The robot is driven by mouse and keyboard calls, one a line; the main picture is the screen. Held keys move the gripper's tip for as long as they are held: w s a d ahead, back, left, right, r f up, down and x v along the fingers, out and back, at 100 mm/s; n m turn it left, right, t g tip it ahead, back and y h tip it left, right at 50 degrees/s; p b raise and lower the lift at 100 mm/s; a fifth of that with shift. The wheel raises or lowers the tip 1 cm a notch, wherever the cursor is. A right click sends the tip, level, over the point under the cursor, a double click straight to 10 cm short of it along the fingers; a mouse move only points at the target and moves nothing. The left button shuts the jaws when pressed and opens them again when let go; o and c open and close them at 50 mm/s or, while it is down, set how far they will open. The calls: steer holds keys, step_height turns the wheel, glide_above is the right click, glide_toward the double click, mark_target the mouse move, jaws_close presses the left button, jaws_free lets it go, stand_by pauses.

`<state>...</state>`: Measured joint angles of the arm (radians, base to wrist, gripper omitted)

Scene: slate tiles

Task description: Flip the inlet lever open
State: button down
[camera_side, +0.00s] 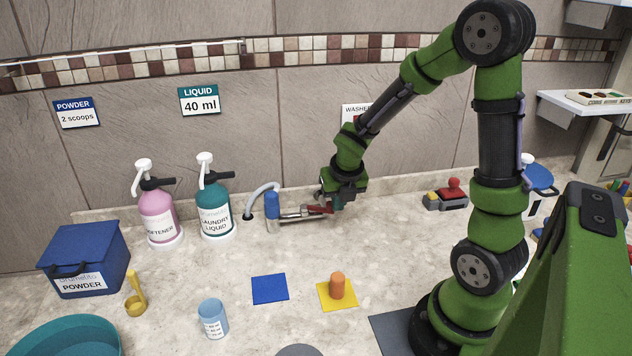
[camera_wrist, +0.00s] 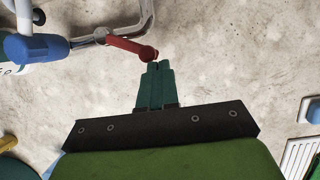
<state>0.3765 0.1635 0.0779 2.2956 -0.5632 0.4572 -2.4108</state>
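The inlet lever is red and shows in the side view (camera_side: 318,210) beside the metal inlet pipe (camera_side: 291,216), which has a blue upright part (camera_side: 272,204) at its left. In the wrist view the lever (camera_wrist: 128,46) runs from the pipe fitting down and right to a rounded end. My gripper (camera_side: 337,205) is low over the counter at the lever's right end. In the wrist view its teal fingers (camera_wrist: 158,66) are together with nothing visible between them. Their tips are right next to the lever's rounded end; I cannot tell whether they touch it.
Softener (camera_side: 158,215) and laundry liquid (camera_side: 216,206) pump bottles stand left of the pipe. A blue powder box (camera_side: 84,258), yellow scoop (camera_side: 135,300), blue cup (camera_side: 213,318) and orange peg (camera_side: 337,286) are farther forward. A red-and-grey device (camera_side: 447,196) lies right of my gripper.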

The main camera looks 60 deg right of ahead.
steer(key=shift+w+d, duration=0.15)
steer(key=shift+d, duration=0.7)
steer(key=shift+w+a, duration=0.6)
steer(key=shift+w, duration=0.35)
steer(key=shift+s, duration=0.15)
steer(key=s+r, duration=0.8)
steer(key=r, duration=0.1)
steer(key=shift+s+r+m, duration=0.15)
steer(key=shift+r+m, duration=0.15)
